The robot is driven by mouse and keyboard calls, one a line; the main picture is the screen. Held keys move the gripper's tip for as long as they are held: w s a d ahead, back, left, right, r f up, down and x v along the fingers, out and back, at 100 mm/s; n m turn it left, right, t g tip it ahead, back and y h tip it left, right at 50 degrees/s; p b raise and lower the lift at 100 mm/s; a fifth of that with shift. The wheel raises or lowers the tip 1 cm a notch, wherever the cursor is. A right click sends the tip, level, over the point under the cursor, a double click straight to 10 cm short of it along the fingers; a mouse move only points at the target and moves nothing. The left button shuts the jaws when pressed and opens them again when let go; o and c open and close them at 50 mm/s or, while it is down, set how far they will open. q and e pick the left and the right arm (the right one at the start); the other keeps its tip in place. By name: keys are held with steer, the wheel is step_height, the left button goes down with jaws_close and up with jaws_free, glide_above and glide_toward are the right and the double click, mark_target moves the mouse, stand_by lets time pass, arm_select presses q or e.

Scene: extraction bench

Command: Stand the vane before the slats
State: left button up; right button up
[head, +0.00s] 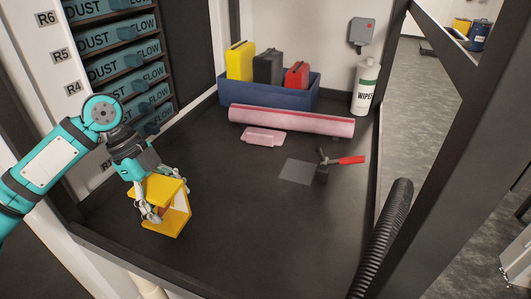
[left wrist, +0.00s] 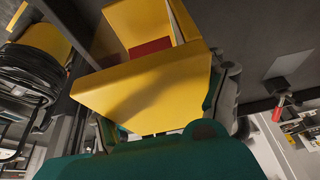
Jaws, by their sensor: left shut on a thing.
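My left gripper (head: 164,199) is shut on a yellow open-sided box frame (head: 177,225) at the left front of the dark bench. The frame has a red part and a pale part inside, which also show in the left wrist view, where its broad yellow face (left wrist: 145,90) fills the middle. It may be the vane, but I cannot tell for sure. I cannot tell whether its lower edge touches the bench. Blue-grey slats (head: 125,67) marked DUST FLOW are stacked at the back left, beside labels R4 to R6. My right gripper is not in view.
A blue bin (head: 270,90) with yellow, black and red cases stands at the back. A pink roll (head: 290,121), a pink piece (head: 263,137), a grey square (head: 299,171), a red-handled tool (head: 345,160) and a wipes bottle (head: 365,88) lie or stand nearby. The front middle is clear.

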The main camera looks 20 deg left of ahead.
arm_select(q)
steer(key=shift+w+a+r+m, duration=0.2)
steer(key=shift+a+r+m, duration=0.05)
steer(key=shift+m, duration=0.05)
steer(key=w+f+p, duration=0.1)
steer(key=w+p, duration=0.1)
steer(key=w, duration=0.3)
steer(key=w+a+f+p, duration=0.1)
steer(key=w+f+p, duration=0.1)
steer(key=w, duration=0.3)
steer(key=w+f+p, duration=0.1)
steer(key=w+p, duration=0.2)
steer(key=w, duration=0.2)
steer(key=shift+w+a+f, duration=0.15)
steer(key=shift+a+f, duration=0.15)
steer(key=shift+f, duration=0.3)
steer(key=o, duration=1.4)
steer(key=shift+f, duration=0.1)
steer(key=b+v, duration=0.3)
steer(key=v, duration=0.9)
steer(key=shift+w, duration=0.1)
